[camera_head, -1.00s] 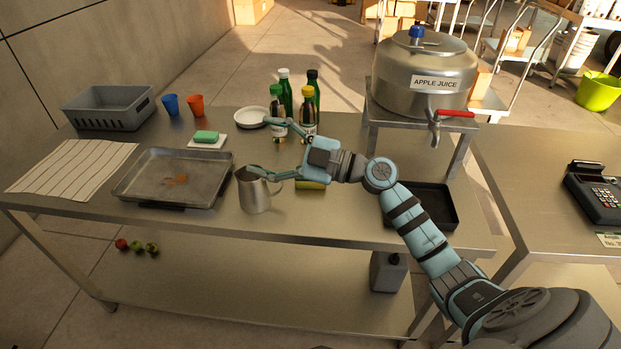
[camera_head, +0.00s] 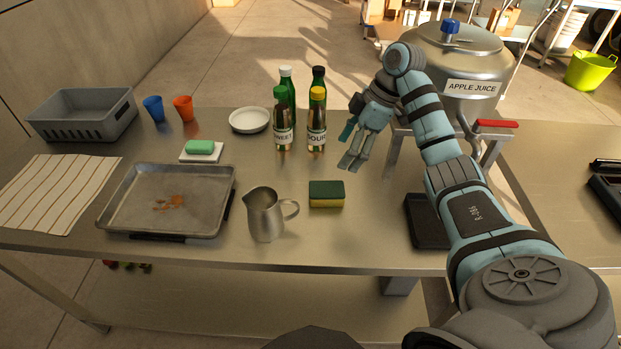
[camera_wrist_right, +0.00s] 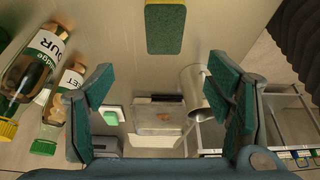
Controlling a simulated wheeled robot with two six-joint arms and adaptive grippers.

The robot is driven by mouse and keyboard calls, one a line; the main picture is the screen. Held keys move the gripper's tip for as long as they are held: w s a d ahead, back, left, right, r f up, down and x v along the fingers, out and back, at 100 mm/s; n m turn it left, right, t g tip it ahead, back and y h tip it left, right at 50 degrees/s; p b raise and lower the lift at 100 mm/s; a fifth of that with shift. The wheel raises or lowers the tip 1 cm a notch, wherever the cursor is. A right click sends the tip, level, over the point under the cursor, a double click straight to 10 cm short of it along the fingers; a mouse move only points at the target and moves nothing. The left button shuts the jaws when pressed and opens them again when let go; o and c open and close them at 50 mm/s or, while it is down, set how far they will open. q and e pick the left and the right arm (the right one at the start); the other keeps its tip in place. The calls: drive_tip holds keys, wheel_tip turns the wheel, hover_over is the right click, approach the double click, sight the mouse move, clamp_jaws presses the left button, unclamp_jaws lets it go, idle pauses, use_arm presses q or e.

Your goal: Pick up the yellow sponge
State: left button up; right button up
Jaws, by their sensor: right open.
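The yellow sponge (camera_head: 326,195) has a dark green top and lies on the steel table, just right of the metal pitcher. It also shows at the top of the right wrist view (camera_wrist_right: 165,27). My right gripper (camera_head: 350,149) is open and empty, above the table, behind and to the right of the sponge and apart from it. Its two green-padded fingers (camera_wrist_right: 165,100) stand wide apart in the right wrist view, with nothing between them in their grip. My left gripper is not in view.
The metal pitcher (camera_head: 266,215) stands close left of the sponge. Several bottles (camera_head: 316,122) stand behind it. A baking tray (camera_head: 133,228), a green sponge (camera_head: 200,147) and a grey basket (camera_head: 82,128) are left. A black tray (camera_head: 425,222) and juice dispenser (camera_head: 455,65) are right.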

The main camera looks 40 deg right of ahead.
sight(328, 189)
drive_tip(key=b+x, duration=0.1)
drive_tip(key=x, duration=0.1)
drive_tip(key=b+x, duration=0.1)
drive_tip(key=b, duration=0.1)
drive_tip(key=shift+w+d+f, duration=0.1)
drive_tip(key=shift+w+f, duration=0.15)
drive_tip(key=shift+f, duration=0.1)
drive_tip(key=f, duration=0.1)
drive_tip(key=s+a+f, duration=0.1)
drive_tip(key=f, duration=0.1)
drive_tip(key=a+f, duration=0.1)
drive_tip(key=shift+s+f+b, duration=0.15)
drive_tip(key=shift+f+b, duration=0.1)
drive_tip(key=shift+b, duration=0.1)
drive_tip(key=x, duration=0.3)
drive_tip(key=w+x, duration=0.1)
drive_tip(key=x, duration=0.1)
drive_tip(key=shift+w+d+f, duration=0.1)
drive_tip(key=shift+d+f, duration=0.05)
drive_tip(key=shift+d, duration=0.05)
drive_tip(key=shift+f, duration=0.15)
drive_tip(key=shift+s, duration=0.25)
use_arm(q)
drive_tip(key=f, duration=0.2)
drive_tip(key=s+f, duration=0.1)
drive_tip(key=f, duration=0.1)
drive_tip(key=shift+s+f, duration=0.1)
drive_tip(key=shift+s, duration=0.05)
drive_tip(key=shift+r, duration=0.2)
